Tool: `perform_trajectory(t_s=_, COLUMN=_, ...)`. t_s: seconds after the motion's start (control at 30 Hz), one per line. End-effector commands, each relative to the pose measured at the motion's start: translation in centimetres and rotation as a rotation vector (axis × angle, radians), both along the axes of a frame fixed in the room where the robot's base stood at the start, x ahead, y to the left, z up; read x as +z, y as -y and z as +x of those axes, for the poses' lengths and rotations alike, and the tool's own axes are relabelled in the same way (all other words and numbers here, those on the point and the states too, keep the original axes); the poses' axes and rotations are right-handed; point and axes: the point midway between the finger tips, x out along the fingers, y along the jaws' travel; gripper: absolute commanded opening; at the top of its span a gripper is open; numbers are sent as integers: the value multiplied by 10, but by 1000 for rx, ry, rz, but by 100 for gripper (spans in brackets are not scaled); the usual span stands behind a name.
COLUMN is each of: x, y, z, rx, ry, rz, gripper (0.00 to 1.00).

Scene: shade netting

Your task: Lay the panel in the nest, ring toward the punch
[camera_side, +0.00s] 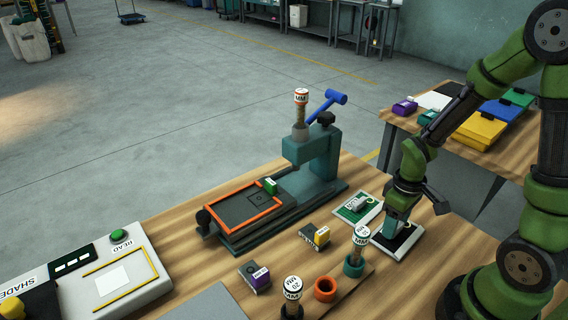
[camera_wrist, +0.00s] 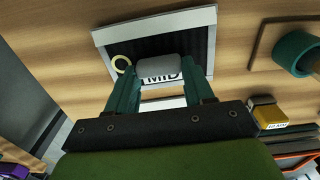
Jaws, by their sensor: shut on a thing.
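The black panel (camera_side: 406,243) with a white border lies at or just above the bench on the right in the side view. In the wrist view the panel (camera_wrist: 195,38) has a cream ring (camera_wrist: 122,64) at its left edge and a grey grip block (camera_wrist: 158,69) lettered MID. My gripper (camera_side: 394,229) is shut on that block; its teal fingers also show in the wrist view (camera_wrist: 160,80). The nest (camera_side: 243,212), an orange frame on the green press, holds no panel. The punch (camera_side: 299,130) stands upright in the press head behind the nest's right end.
A green panel (camera_side: 357,206) lies just left of my gripper. A reader (camera_side: 90,285) is at left; a blue lever (camera_side: 328,103) tops the press.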

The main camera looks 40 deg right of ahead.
Motion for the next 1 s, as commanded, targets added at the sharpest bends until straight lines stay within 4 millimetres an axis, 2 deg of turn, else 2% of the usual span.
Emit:
perform_trajectory(t_s=0.4, x=74, y=0, z=1, rx=0, ry=8, rz=-2, gripper=22)
perform_trajectory(t_s=0.57, x=94, y=-1, z=7, rx=3, ry=4, rz=-2, gripper=22)
perform_trajectory(t_s=0.67, x=106, y=-6, z=25, rx=8, ry=4, rz=-1, gripper=22)
perform_trajectory(t_s=0.77, x=121, y=-17, z=54, rx=13, ry=4, rz=-1, gripper=22)
perform_trajectory(t_s=1.0, x=167, y=-67, z=132, rx=25, ry=2, rz=-1, gripper=22)
